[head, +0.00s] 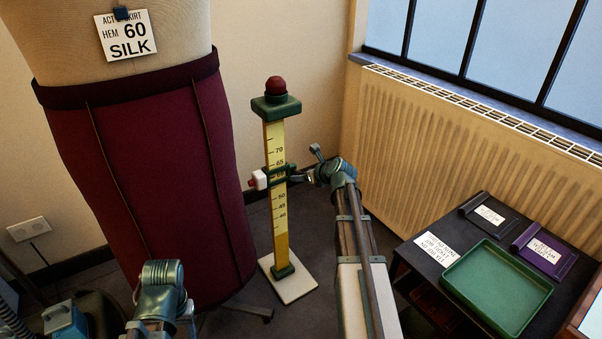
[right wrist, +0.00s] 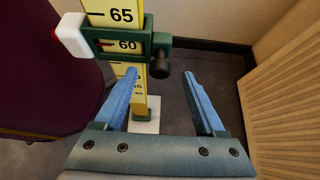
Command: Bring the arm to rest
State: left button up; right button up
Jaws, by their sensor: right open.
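My right gripper (head: 308,179) is open beside the hem marker; its two blue fingers (right wrist: 161,65) show apart in the right wrist view, with nothing held between them. The hem marker is a yellow ruled post (head: 275,215) on a white base (head: 288,280). Its green slider (right wrist: 125,43) has a white block (right wrist: 70,35) at the left and a dark knob (right wrist: 160,68) at the right. The slider's pointer is at 60. The knob shows between the fingertips; I cannot tell whether they touch it. My left gripper cannot be made out.
A dress form wears a maroon skirt (head: 150,185), tagged hem 60 silk (head: 127,36), left of the post. A radiator (head: 470,145) stands behind at right. A dark table (head: 425,258) at right holds an empty green tray (head: 497,287) and labelled black and purple items (head: 545,252).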

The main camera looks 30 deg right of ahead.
jog(key=p+v, duration=0.5)
jog(key=v, duration=0.6)
jog(key=shift+s+r, duration=0.1)
jog(key=shift+r, duration=0.05)
